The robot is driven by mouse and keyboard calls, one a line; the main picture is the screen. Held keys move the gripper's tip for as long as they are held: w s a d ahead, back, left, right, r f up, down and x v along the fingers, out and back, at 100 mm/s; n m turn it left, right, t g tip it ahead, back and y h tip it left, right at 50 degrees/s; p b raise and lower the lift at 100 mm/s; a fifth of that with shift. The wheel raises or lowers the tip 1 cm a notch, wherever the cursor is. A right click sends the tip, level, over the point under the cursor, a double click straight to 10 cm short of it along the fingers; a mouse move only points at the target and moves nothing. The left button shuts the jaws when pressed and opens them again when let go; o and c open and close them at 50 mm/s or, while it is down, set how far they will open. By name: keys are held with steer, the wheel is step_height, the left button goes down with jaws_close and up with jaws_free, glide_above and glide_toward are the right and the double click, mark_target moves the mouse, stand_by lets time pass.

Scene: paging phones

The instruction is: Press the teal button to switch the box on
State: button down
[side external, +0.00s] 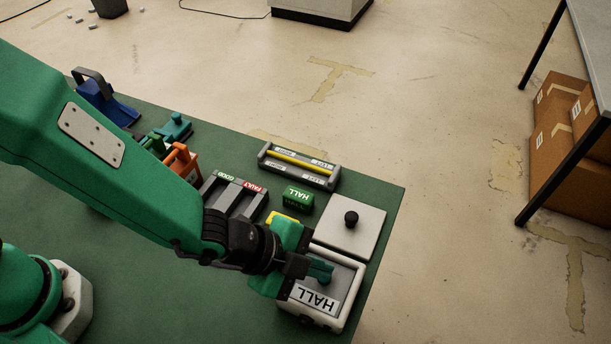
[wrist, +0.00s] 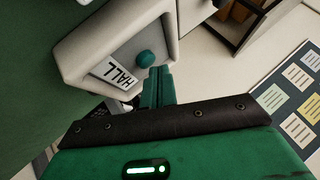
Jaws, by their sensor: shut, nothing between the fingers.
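The box (side external: 349,294) is white with a grey sloped top and a HALL label (side external: 314,298), at the front right corner of the green table. It also fills the upper left of the wrist view (wrist: 75,44). Its teal button (wrist: 147,59) is a round knob beside the label. In the side view the button is largely hidden by my gripper (side external: 326,268). My gripper is shut and empty, its teal fingertips (wrist: 159,70) right beside the button in the wrist view. I cannot tell whether they touch it.
A light square plate with a black knob (side external: 370,226) lies just behind the box. The table's right edge is close to the box.

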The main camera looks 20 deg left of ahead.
steer(key=shift+f, duration=0.45)
steer(key=shift+r, duration=0.15)
stand_by(0.5)
steer(key=shift+r, duration=0.3)
step_height(320, 180, up, 6)
stand_by(1.1)
